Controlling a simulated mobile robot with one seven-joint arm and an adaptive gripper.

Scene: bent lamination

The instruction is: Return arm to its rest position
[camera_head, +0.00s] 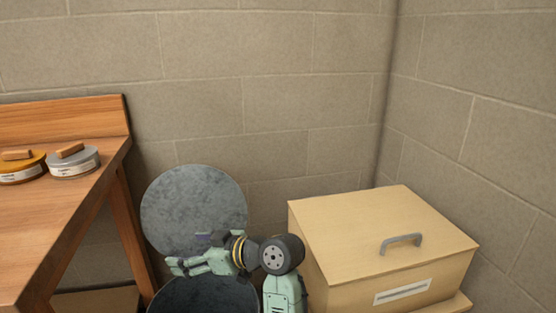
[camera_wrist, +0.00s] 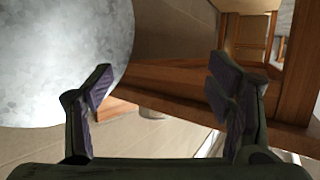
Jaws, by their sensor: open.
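My gripper (camera_wrist: 160,92) is open and empty in the wrist view, its two dark fingers wide apart. In the head view my gripper (camera_head: 172,266) points left, in front of a round grey lid (camera_head: 194,208) and above the dark rim of a round bin (camera_head: 200,295). The lid stands upright behind the bin, and its pale face fills the left of the wrist view (camera_wrist: 55,55). My arm is folded at the bottom middle of the head view and hides part of the bin. Nothing is between the fingers.
A wooden workbench (camera_head: 70,205) stands on the left, with a yellow round tin (camera_head: 22,172) and a grey round tin (camera_head: 74,165) on it. A closed tan box (camera_head: 350,225) with a grey handle (camera_head: 401,243) stands on the right. Block walls close the corner behind.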

